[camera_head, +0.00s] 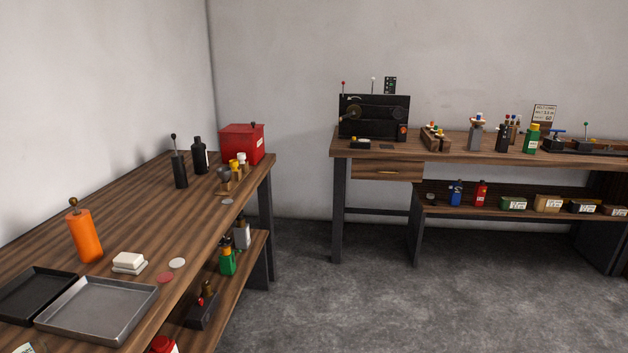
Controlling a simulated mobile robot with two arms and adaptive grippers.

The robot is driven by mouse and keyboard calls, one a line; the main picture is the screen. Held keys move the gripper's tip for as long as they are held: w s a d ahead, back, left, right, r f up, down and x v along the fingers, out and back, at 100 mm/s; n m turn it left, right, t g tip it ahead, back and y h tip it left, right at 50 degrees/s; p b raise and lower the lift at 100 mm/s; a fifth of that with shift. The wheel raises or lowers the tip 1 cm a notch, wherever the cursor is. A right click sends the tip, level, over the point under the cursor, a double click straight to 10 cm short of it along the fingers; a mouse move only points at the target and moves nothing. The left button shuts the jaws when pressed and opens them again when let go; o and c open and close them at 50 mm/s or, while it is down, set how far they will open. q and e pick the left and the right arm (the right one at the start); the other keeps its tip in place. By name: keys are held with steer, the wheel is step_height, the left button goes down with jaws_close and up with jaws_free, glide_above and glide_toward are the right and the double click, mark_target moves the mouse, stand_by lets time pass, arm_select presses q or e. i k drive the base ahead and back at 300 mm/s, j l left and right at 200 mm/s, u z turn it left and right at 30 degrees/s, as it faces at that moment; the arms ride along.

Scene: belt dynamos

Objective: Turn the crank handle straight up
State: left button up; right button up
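A black box-shaped machine (374,122) stands on the left end of the far workbench (480,153). Its front carries a brass-coloured round part (352,113) at the left and a dark round part (398,115) at the right. A small red-orange piece (403,131) shows low at its right front corner. The machine is small and dark here, and I cannot tell which part is the crank handle or how it points. Neither of my grippers is in view.
The near left workbench (140,215) holds an orange bottle (84,236), grey tray (97,312), black tray (35,294) and red box (241,143). Several bottles and small holders stand right of the machine. The grey floor (340,305) before the far workbench is clear.

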mark_target(350, 114)
steer(key=i+z, duration=0.25)
steer(key=i, duration=2)
